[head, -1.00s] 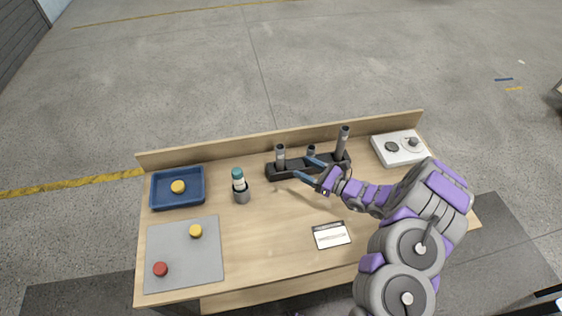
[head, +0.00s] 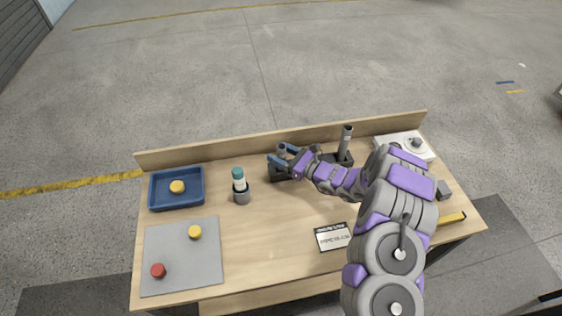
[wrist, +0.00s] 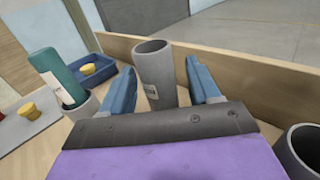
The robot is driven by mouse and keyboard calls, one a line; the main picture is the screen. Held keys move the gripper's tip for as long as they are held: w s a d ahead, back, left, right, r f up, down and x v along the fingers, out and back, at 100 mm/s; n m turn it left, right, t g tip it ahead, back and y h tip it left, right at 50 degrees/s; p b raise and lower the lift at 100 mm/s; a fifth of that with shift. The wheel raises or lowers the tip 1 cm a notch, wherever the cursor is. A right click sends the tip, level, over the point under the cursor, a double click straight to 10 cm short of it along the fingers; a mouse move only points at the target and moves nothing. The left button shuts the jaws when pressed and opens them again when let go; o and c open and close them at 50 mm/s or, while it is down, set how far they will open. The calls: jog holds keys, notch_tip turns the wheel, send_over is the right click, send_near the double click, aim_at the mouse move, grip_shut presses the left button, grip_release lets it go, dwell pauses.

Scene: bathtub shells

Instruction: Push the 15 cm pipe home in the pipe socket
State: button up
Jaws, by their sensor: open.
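A black socket rack (head: 342,161) stands against the back ledge and holds upright grey pipes. The left pipe (head: 282,148) is of middle height; a tall pipe (head: 346,141) stands at the right end. I cannot read which is the 15 cm one. My gripper (head: 279,155) is open at the left pipe. In the wrist view the same pipe (wrist: 153,70), with a small label, stands between my two blue fingers (wrist: 160,67), with gaps showing on both sides. Its lower end and socket are hidden by my gripper. Another round grey opening (wrist: 304,146) shows at lower right.
A teal-capped bottle in a grey cup (head: 242,195) stands left of the rack. A blue tray (head: 153,205) with a yellow puck, a grey mat (head: 180,255) with two pucks, a label card (head: 333,237) and a white box with knobs (head: 424,152) surround clear wood.

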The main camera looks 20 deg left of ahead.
jog(key=shift+d, duration=0.1)
jog(key=shift+c, duration=0.2)
jog(key=shift+d, duration=0.1)
jog(key=c, duration=1)
jog(key=shift+r, duration=0.15)
